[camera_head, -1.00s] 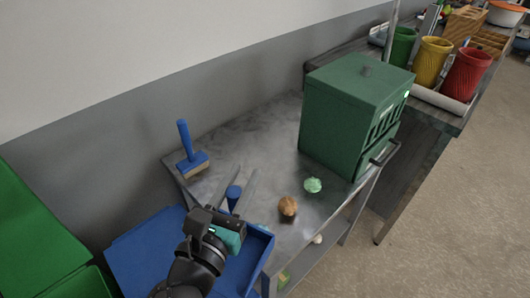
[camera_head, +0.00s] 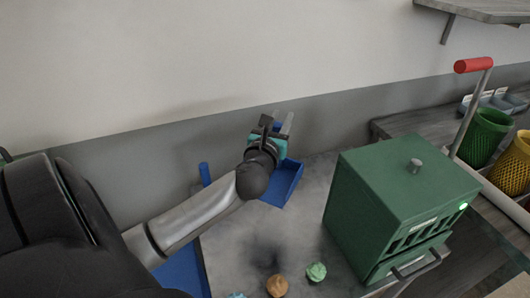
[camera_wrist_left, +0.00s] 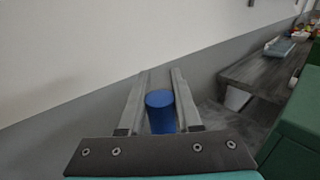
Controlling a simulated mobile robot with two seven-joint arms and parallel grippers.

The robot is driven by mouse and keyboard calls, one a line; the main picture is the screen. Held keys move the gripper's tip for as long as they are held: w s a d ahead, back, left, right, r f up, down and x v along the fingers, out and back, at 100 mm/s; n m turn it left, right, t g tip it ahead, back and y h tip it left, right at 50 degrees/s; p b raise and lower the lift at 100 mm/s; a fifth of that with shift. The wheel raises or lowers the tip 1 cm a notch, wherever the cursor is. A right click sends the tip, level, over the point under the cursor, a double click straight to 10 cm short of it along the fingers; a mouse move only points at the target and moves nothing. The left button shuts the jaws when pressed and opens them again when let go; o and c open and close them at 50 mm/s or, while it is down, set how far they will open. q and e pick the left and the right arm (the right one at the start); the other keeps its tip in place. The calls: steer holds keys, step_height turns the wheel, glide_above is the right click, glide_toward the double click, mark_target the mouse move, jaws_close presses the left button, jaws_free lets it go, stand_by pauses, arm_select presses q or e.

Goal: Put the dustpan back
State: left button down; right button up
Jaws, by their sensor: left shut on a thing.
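The blue dustpan (camera_head: 288,185) is at the back of the metal table, near the wall, with its pan tilted toward the camera. I cannot tell whether it touches the table. My left gripper (camera_head: 283,125) is at the dustpan's upper end, and my wrist hides part of it. In the left wrist view the gripper (camera_wrist_left: 158,98) is shut on the blue round dustpan handle (camera_wrist_left: 160,112), which stands between the two fingers. My right gripper is not in view.
A blue brush handle (camera_head: 204,173) stands left of the dustpan, partly behind my arm. A green box (camera_head: 395,215) with a lid knob stands on the right. Crumpled brown (camera_head: 277,286) and green (camera_head: 316,272) balls lie in front. The metal table (camera_head: 300,235) is bare between.

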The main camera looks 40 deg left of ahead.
arm_select(q)
step_height(320, 180, down, 19)
steer(key=a+b, duration=0.2)
steer(key=b, duration=0.8)
steer(key=shift+w+n+y, duration=0.3)
steer(key=shift+w+y, duration=0.05)
steer(key=shift+y, duration=0.05)
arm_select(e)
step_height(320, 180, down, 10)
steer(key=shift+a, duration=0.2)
arm_select(q)
steer(key=shift+a+b, duration=0.1)
steer(key=shift+b, duration=0.2)
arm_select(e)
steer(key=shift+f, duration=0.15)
arm_select(q)
steer(key=shift+f, duration=0.15)
steer(key=c, duration=0.6)
jaws_free()
